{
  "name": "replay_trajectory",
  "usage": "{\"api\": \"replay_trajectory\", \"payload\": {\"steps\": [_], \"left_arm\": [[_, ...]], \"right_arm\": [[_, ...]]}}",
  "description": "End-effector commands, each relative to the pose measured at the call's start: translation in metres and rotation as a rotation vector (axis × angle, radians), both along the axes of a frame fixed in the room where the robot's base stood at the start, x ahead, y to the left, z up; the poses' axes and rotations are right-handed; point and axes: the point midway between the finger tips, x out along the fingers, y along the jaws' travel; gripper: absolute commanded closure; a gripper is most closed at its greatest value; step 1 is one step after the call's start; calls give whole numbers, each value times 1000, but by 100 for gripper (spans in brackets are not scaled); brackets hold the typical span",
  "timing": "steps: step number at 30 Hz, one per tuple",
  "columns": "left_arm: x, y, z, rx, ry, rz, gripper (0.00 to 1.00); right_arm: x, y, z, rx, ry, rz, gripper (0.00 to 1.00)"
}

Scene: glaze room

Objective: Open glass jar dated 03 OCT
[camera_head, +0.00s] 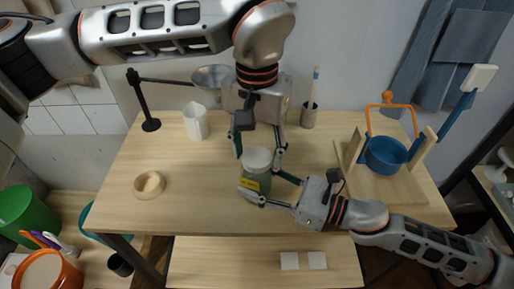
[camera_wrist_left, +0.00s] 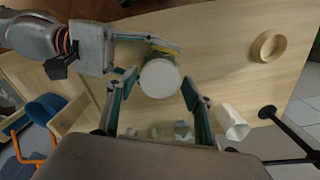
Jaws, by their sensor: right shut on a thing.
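A greenish glass jar (camera_head: 257,178) with a round white lid (camera_head: 258,157) and a yellow label (camera_head: 250,184) stands upright on the table; the label's writing is too small to read. My right gripper (camera_head: 262,186) is shut on the jar's body from the right. My left gripper (camera_head: 257,151) points down from above, open, one finger on each side of the lid. In the left wrist view the lid (camera_wrist_left: 160,78) lies between its fingertips (camera_wrist_left: 158,88), with gaps visible on both sides.
A wooden ring (camera_head: 149,185) lies at left on the table (camera_head: 120,209). A white pitcher (camera_head: 196,121), a black stand (camera_head: 151,124) and a brush pot (camera_head: 309,117) stand behind. A blue pot (camera_head: 385,155) sits in a wooden frame at right. Glassware (camera_wrist_left: 183,131) shows in the wrist view.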

Motion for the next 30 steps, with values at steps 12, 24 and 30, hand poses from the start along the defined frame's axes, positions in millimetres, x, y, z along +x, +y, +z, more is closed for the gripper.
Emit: {"api": "replay_trajectory", "payload": {"steps": [12,24,30], "left_arm": [[0,0,0,1,1,49,85],[0,1,1,0,-1,678,85],[0,1,1,2,-1,1026,85]], "right_arm": [[0,0,0,1,0,0,100],[0,0,0,1,0,0,100],[0,0,0,1,0,0,100]]}}
